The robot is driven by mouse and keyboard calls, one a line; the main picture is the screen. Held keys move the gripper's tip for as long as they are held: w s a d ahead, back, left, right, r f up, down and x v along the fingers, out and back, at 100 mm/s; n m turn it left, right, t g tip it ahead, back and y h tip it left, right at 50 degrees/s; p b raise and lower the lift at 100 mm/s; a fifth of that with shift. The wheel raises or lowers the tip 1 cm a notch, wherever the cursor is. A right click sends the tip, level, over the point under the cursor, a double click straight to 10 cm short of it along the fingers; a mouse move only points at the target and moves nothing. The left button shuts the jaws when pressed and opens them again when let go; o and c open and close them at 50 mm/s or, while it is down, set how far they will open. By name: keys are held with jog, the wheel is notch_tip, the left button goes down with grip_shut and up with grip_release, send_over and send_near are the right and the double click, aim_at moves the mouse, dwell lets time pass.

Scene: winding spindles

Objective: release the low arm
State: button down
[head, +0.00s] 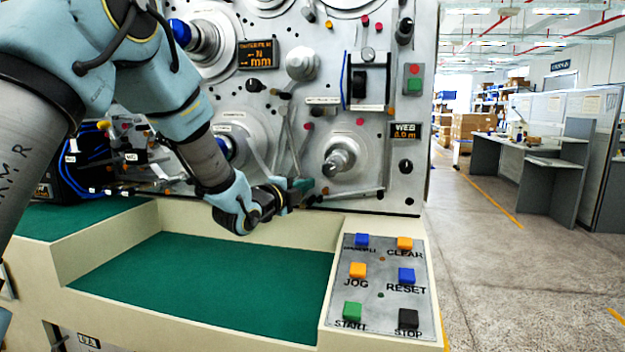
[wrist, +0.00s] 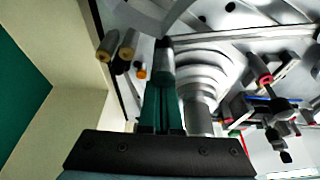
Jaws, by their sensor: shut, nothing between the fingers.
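My gripper (head: 302,187) is at the lower part of the machine's grey panel, left of the lower right spindle (head: 338,162). Its green fingers are together and empty in the wrist view (wrist: 162,112). A grey roller-like cylinder (wrist: 165,62) lies just at the fingertips there; I cannot tell whether they touch it. A thin bar (head: 352,194) runs below the lower right spindle, from near my fingertips toward the right; it looks like the low arm. Its left end is partly hidden by my gripper. The spindle also shows close beside the fingers in the wrist view (wrist: 197,105).
A button panel (head: 380,322) sits on the cream base at lower right. A recessed green tray floor (head: 200,285) lies below my gripper. Several guide pins and rollers stick out of the panel nearby, including tan rollers (wrist: 127,43). Open floor is at right.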

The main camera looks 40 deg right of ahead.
jog(key=shift+w+a, duration=0.25)
jog(key=shift+w, duration=0.1)
